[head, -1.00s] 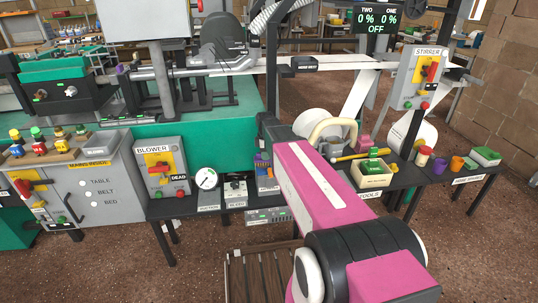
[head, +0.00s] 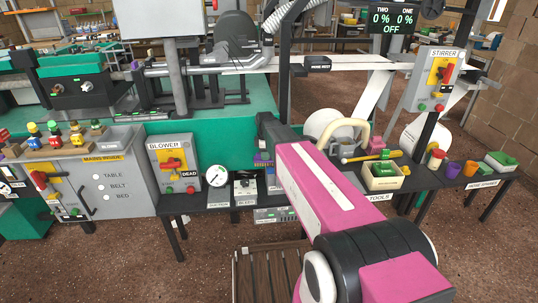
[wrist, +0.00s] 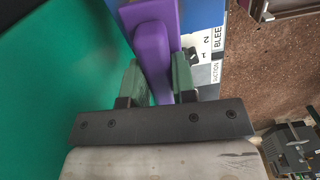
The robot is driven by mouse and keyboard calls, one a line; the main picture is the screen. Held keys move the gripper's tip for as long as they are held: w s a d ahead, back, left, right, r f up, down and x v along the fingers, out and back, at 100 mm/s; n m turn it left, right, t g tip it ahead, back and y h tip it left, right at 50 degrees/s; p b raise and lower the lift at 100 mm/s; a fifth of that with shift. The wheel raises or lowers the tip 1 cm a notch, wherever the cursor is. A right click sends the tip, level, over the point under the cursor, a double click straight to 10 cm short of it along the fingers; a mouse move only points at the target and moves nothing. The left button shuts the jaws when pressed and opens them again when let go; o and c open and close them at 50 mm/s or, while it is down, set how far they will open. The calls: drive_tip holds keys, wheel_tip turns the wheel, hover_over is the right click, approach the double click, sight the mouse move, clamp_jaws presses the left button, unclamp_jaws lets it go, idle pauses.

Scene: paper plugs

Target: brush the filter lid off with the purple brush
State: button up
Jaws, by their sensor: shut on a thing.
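The purple brush (wrist: 150,22) stands between the two green-padded fingers of my gripper (wrist: 158,76) in the wrist view. The gripper is shut on its narrower purple part. The brush runs on past the fingertips to the top edge, so its far end is out of view. In the head view a small bit of purple (head: 262,159) shows just left of my pink arm, which hides most of the gripper. I cannot make out the filter lid for certain in either view.
A green panel (wrist: 60,90) fills the left of the wrist view, close to the gripper. A blue box (wrist: 203,14) is right of the brush. The blower box (head: 172,165), a round gauge (head: 217,176) and a cream tray (head: 383,177) line the bench.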

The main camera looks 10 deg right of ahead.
drive_tip(key=shift+a, duration=0.5)
drive_tip(key=shift+d+r, duration=0.15)
drive_tip(key=shift+d, duration=1.4)
drive_tip(key=shift+d+f, duration=0.15)
drive_tip(key=shift+d, duration=1.35)
drive_tip(key=shift+d+f, duration=0.1)
drive_tip(key=shift+d, duration=1.4)
drive_tip(key=shift+c, duration=0.3)
drive_tip(key=shift+s+r, duration=0.1)
drive_tip(key=shift+s, duration=0.05)
drive_tip(key=shift+a+r, duration=0.1)
drive_tip(key=shift+a, duration=4.5)
drive_tip(key=shift+d, duration=0.15)
